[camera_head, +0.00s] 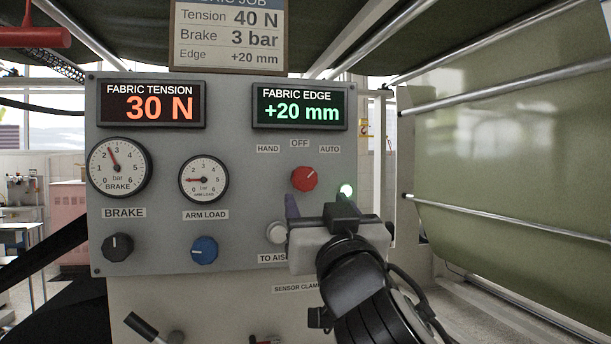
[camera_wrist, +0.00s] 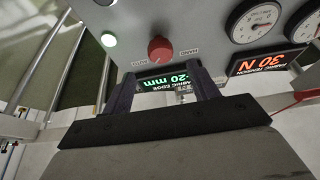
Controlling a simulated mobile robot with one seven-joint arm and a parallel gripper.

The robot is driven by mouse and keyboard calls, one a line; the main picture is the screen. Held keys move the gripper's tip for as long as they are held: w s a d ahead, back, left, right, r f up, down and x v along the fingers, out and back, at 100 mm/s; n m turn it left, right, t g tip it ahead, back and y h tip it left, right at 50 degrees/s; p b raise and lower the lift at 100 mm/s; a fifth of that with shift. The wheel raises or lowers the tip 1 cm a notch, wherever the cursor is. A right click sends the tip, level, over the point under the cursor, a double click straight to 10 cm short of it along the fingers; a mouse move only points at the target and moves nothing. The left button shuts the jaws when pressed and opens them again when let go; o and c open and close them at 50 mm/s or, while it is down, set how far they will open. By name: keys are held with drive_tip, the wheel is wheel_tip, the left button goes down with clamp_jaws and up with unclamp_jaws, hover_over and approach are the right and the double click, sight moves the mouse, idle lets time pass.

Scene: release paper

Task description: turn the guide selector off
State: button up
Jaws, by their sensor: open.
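The guide selector (camera_head: 304,178) is a red round knob on the grey control panel, under the labels HAND, OFF and AUTO. Its pale mark points to the upper right, towards AUTO. It also shows in the wrist view (camera_wrist: 159,49), upside down, beyond the fingertips. My gripper (camera_head: 316,205) is in front of the panel, just below the knob in the head view, apart from it and empty. In the wrist view its two dark fingers (camera_wrist: 165,82) stand apart with the FABRIC EDGE display seen between them.
A lit green lamp (camera_head: 346,189) is right of the knob. A pale round button (camera_head: 277,232) is partly hidden by my gripper. A blue knob (camera_head: 204,250), a black brake knob (camera_head: 118,247) and two gauges are to the left. Metal rails and green fabric (camera_head: 510,140) are at right.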

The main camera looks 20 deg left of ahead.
sight(307, 181)
drive_tip(key=p+x, duration=0.1)
drive_tip(key=x, duration=0.7)
drive_tip(key=shift+w+a+r+p, duration=0.15)
drive_tip(key=shift+w+p, duration=0.1)
drive_tip(key=shift+p, duration=0.15)
drive_tip(key=c, duration=1)
drive_tip(key=shift+n, duration=0.4)
drive_tip(key=n+g+y+p, duration=0.1)
drive_tip(key=n, duration=0.2)
drive_tip(key=n+g+y+p, duration=0.1)
drive_tip(key=n, duration=0.2)
drive_tip(key=shift+r+g, duration=0.1)
drive_tip(key=shift+g, duration=0.2)
drive_tip(key=shift+n+g+y+p, duration=0.4)
drive_tip(key=shift+n+g+p, duration=0.2)
drive_tip(key=shift+n, duration=0.8)
drive_tip(key=shift+n+g+y+p, duration=0.45)
drive_tip(key=shift+n+g, duration=0.15)
drive_tip(key=shift+n, duration=0.8)
